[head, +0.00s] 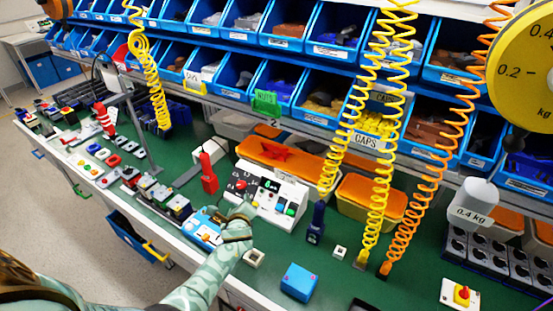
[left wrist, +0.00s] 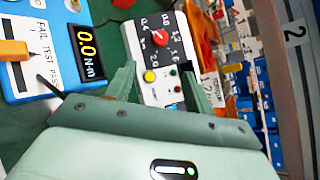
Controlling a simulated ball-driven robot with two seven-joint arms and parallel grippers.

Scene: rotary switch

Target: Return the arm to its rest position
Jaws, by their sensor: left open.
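My left gripper (head: 240,212) is in the middle of the head view, its arm reaching in from the lower left. It is just in front of a white control box (head: 268,195) with a sloped face. In the left wrist view, the fingers of the left gripper (left wrist: 160,80) are spread apart with nothing held. Beyond them is the box's red rotary knob (left wrist: 160,38) on a numbered dial, apart from the fingers. A yellow button and small red and green parts lie below the knob. The knob's exact setting is hard to read. My right gripper is not in view.
A blue torque tester (head: 203,228) reading 0.0 N·m in the wrist view (left wrist: 91,41) stands beside the gripper. A blue box (head: 299,282) and a red emergency button (head: 462,296) lie right. Coiled cords (head: 376,130) hang before blue bins.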

